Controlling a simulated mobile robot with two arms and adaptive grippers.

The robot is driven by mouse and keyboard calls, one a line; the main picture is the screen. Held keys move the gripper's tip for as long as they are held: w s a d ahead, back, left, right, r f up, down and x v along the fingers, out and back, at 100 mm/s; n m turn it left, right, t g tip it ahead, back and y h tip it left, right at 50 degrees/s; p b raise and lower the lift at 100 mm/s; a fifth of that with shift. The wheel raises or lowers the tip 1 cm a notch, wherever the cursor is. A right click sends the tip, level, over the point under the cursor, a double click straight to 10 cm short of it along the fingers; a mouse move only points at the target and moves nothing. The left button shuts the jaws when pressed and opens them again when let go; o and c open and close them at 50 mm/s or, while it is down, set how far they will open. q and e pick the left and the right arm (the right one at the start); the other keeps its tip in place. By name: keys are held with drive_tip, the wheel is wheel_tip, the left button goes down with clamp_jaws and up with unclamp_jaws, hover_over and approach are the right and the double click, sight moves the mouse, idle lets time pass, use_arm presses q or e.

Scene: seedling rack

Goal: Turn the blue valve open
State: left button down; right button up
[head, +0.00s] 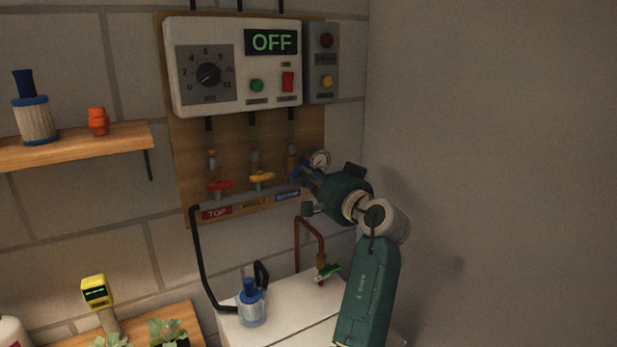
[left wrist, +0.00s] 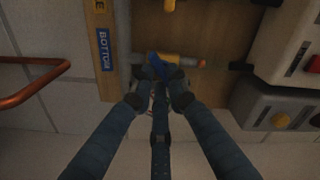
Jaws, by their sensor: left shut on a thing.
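The blue valve (left wrist: 157,70) is on the pipe above the blue BOTTOM label (head: 288,195). Its handle is mostly covered by my fingers, so I cannot tell its exact angle. My left gripper (head: 303,174) reaches the valve from the right, and in the left wrist view its fingertips (left wrist: 160,78) are closed around the blue handle. The red valve (head: 221,186) and the yellow valve (head: 262,177) are to its left on the same board, above the TOP and MIDDLE labels. My right gripper is not in view.
A control box (head: 220,102) above the valves shows OFF. A copper pipe (head: 309,224) with a green-handled tap (head: 328,272) is below. A wooden shelf (head: 75,147) is at left.

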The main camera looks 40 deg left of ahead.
use_arm(q)
drive_tip(key=shift+a+r, duration=0.15)
drive_tip(key=shift+r, duration=0.25)
drive_tip(key=c, duration=1.8)
unclamp_jaws()
drive_tip(key=shift+o, duration=0.6)
drive_tip(key=shift+a+f, duration=0.3)
drive_tip(key=shift+f, duration=0.05)
drive_tip(key=v, duration=0.7)
drive_tip(key=shift+d, duration=0.25)
drive_tip(key=shift+s, duration=0.1)
